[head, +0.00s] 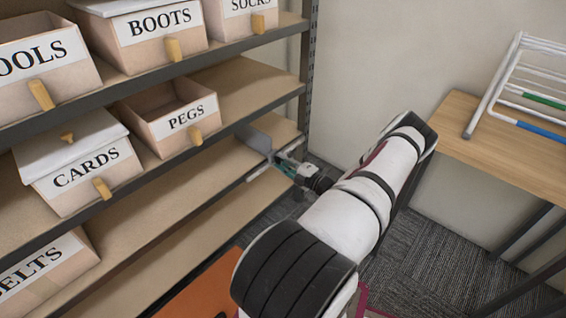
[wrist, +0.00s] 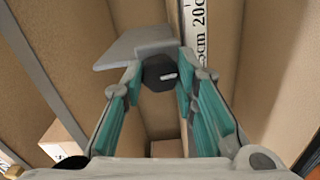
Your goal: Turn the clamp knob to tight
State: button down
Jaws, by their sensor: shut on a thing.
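The clamp knob (wrist: 158,76) is black with a short white mark and sits between my fingertips in the wrist view. My gripper (wrist: 162,70) is shut on it, with a teal-padded finger at each side. A grey plate (wrist: 130,50) stands just behind and left of the knob. In the head view my gripper (head: 277,161) reaches the right end of a middle shelf, and the grey plate (head: 253,138) shows beside it. The knob is hidden there behind my gripper. I see no mark for tight.
A white scale strip with cm marks (wrist: 197,30) runs close by the knob. Shelves hold labelled boxes, among them the pegs box (head: 168,118) and the lidded cards box (head: 80,175). A wooden table (head: 480,130) with a white rack (head: 530,85) stands at the right.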

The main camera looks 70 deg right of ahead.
dwell(0.3)
jog(key=c, duration=1.3)
grip_release()
jog(key=v, duration=1.2)
jog(key=shift+r, duration=0.1)
